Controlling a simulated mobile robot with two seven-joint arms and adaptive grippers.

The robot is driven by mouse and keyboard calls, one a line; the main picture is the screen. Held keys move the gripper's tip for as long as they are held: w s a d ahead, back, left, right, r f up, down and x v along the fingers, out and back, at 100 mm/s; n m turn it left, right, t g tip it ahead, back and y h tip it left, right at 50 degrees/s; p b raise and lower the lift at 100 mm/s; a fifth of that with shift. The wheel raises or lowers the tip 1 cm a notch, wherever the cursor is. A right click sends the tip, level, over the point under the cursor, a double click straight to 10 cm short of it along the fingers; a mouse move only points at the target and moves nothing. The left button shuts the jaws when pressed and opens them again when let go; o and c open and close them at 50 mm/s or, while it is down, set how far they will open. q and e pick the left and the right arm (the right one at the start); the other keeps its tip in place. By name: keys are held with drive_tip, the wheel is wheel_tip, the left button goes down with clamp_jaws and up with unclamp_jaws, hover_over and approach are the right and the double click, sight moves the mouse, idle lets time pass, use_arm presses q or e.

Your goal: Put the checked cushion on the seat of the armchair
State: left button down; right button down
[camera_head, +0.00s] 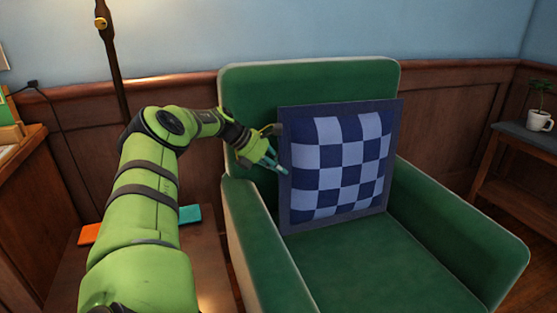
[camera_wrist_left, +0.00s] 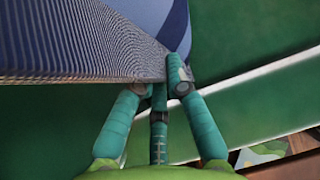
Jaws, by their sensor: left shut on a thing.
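The blue checked cushion (camera_head: 340,165) with a dark border stands nearly upright over the seat of the green armchair (camera_head: 350,265), in front of the backrest. Its lower edge is at the seat, but I cannot tell whether it rests on it. My left gripper (camera_head: 278,160) is at the cushion's left edge and shut on it. In the left wrist view the fingers (camera_wrist_left: 160,85) close on the cushion's edge (camera_wrist_left: 80,45), with green upholstery behind. My right gripper is in neither view.
A small side table (camera_head: 205,245) with orange and teal items stands left of the armchair. A lamp pole (camera_head: 112,65) rises behind it. A wooden stand (camera_head: 510,180) with a potted plant in a white mug (camera_head: 539,120) is at the right. The front of the seat is clear.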

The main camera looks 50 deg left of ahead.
use_arm(q)
drive_tip(key=shift+r, duration=0.1)
drive_tip(key=c, duration=1.2)
unclamp_jaws()
drive_tip(key=shift+s, duration=0.1)
drive_tip(key=v, duration=1.2)
